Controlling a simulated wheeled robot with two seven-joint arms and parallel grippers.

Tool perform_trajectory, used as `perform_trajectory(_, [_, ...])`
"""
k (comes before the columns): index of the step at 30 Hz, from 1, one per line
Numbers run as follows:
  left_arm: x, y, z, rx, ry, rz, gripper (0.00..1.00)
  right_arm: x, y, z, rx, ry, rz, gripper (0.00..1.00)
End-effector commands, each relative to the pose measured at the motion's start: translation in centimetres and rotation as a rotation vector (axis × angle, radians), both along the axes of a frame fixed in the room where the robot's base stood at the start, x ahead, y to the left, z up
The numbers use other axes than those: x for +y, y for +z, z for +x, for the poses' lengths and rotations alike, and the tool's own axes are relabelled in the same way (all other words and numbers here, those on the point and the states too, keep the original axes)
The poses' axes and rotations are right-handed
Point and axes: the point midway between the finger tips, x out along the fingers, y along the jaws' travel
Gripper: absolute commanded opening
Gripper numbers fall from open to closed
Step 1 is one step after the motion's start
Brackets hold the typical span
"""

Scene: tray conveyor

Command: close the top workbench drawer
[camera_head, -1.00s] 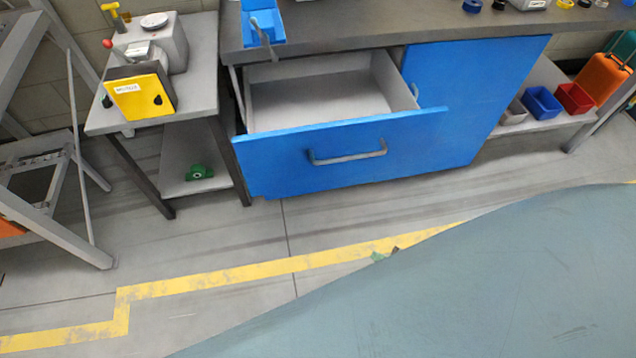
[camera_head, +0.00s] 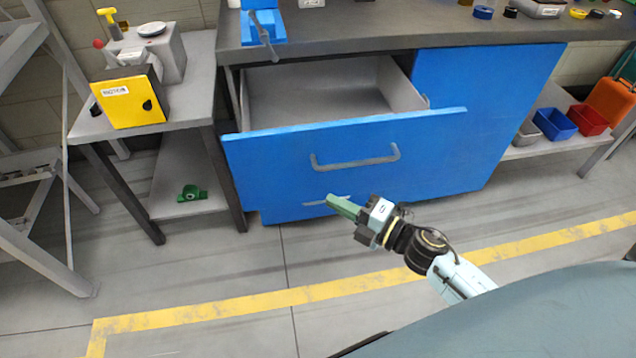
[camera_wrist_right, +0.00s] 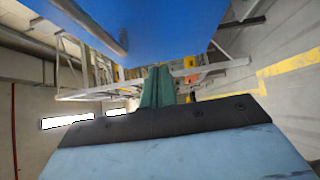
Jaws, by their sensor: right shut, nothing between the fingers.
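The top workbench drawer (camera_head: 430,133) is pulled out, with a blue front, a grey bar handle (camera_head: 355,160) and an empty grey inside. In the head view my right gripper (camera_head: 332,200) is in front of the blue fronts, below the drawer's handle, with its green fingers shut and empty. It appears apart from the drawer, though the exact gap is hard to judge. In the right wrist view the green fingers (camera_wrist_right: 157,88) are together, and a blue panel (camera_wrist_right: 165,25) fills the top of the picture. My left gripper is not in view.
The workbench top (camera_head: 350,28) carries a blue vise (camera_head: 262,28) above the drawer. A side table (camera_head: 195,75) with a yellow-fronted machine (camera_head: 130,103) stands at the left. A shelf with small bins (camera_head: 555,124) is at the right. The floor in front is clear.

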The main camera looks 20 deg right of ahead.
Motion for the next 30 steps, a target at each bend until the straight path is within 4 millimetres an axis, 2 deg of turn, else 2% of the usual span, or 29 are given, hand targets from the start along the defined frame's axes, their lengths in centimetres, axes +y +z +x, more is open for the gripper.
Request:
perform_trajectory(1, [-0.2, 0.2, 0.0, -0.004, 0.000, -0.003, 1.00, 0.6, 0.0, 1.1, -0.003, 0.001, 0.002, 0.00])
perform_trajectory(6, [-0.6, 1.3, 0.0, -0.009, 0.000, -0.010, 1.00, 2.5, 0.0, 4.1, -0.003, 0.000, 0.002, 0.00])
perform_trajectory(12, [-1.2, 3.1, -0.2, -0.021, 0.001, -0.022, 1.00, 1.6, -0.2, 6.6, 0.001, -0.001, 0.001, 0.00])
perform_trajectory(18, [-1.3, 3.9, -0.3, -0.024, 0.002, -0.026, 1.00, 1.3, -0.1, 7.5, 0.002, -0.001, 0.002, 0.00])
perform_trajectory(30, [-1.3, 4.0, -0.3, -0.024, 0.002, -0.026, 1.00, 1.1, -0.1, 7.6, 0.002, -0.004, 0.002, 0.00])
